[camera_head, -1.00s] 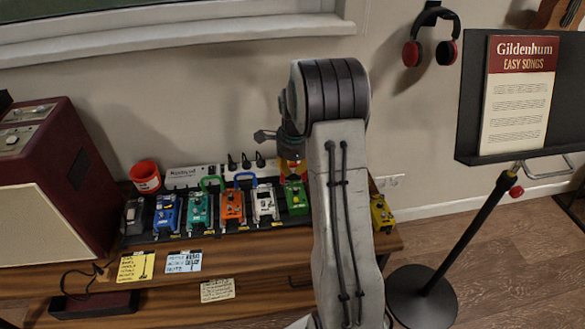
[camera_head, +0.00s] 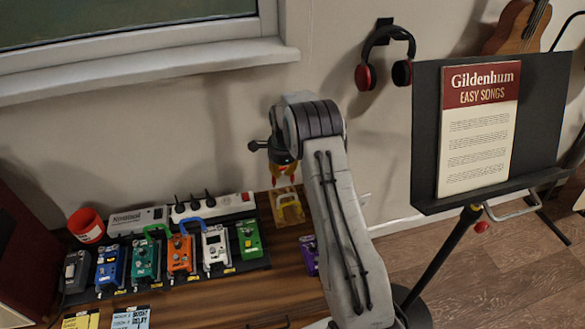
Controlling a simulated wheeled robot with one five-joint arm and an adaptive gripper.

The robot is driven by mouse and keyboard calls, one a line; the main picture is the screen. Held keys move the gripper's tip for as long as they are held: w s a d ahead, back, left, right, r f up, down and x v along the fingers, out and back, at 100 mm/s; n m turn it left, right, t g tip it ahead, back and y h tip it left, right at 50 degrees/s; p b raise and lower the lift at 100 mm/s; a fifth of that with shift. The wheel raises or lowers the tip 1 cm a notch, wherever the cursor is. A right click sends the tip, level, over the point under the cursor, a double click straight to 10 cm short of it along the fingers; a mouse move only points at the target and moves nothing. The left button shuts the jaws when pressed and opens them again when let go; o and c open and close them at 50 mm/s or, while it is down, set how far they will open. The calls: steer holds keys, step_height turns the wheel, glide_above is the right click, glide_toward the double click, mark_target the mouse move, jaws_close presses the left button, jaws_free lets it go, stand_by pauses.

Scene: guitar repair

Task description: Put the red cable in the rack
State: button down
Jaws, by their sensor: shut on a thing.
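My gripper (camera_head: 283,172) points down in front of the wall, above the back right of the bench. It is shut on a small red piece, seen as the red cable (camera_head: 284,168), though its shape is mostly hidden by the fingers. A tan-yellow item (camera_head: 288,208) stands on the bench just below and slightly right of the gripper, apart from it. I cannot tell for sure whether this is the rack.
A pedal board (camera_head: 175,283) with several pedals and green and blue patch cables lies left. A white power strip (camera_head: 213,207) and red cup (camera_head: 86,225) stand behind. A purple pedal (camera_head: 309,255) sits beside my arm. A music stand (camera_head: 490,190) is right; headphones (camera_head: 385,60) hang above.

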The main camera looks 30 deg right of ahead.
steer(key=shift+w+d+f, duration=0.3)
steer(key=shift+f, duration=0.1)
step_height(320, 180, down, 6)
steer(key=b, duration=0.4)
stand_by(0.3)
steer(key=shift+s+b, duration=0.2)
steer(key=shift+b, duration=0.1)
stand_by(1.3)
steer(key=shift+f+b, duration=0.9)
steer(key=shift+f, duration=0.25)
stand_by(0.8)
steer(key=c, duration=0.7)
jaws_free()
steer(key=shift+r, duration=0.1)
